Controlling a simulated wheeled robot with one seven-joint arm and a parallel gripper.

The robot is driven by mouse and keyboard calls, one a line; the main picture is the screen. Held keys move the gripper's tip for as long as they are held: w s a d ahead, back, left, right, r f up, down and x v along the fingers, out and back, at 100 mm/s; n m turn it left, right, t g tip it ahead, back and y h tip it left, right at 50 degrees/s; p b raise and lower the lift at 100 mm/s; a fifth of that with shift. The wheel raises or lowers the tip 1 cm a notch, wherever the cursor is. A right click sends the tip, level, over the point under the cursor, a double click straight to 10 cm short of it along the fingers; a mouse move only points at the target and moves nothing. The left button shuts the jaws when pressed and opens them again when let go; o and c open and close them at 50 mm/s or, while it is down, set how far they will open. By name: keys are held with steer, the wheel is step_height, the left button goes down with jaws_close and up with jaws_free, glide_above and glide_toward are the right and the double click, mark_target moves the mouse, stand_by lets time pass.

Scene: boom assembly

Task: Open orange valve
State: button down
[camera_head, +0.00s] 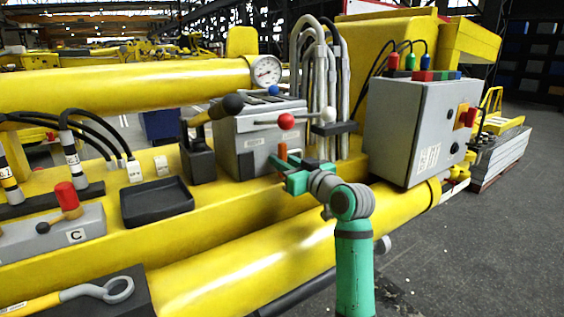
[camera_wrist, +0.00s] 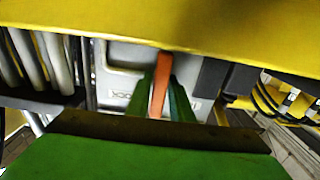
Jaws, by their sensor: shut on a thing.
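The orange valve handle (camera_head: 283,152) stands upright at the front of the grey valve box (camera_head: 240,140), low on its right side. My gripper (camera_head: 287,164) is at the handle, with its green fingers on either side. In the wrist view the orange handle (camera_wrist: 160,85) shows as a narrow strip between the two green fingertips (camera_wrist: 158,98), and the gripper is shut on it. The grey box face (camera_wrist: 125,75) is behind it. The handle's lower end is hidden by my fingers.
A red-knobbed lever (camera_head: 286,122) and a white-knobbed lever (camera_head: 328,114) project just above my gripper. Grey hoses (camera_head: 318,70) rise behind. A grey control cabinet (camera_head: 415,130) stands to the right. A yellow boom tube (camera_head: 240,270) runs below. Floor (camera_head: 470,230) is open at right.

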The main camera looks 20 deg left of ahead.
steer(key=c, duration=1.7)
jaws_free()
steer(key=shift+d, duration=0.1)
steer(key=v, duration=1)
steer(key=shift+s+d, duration=0.3)
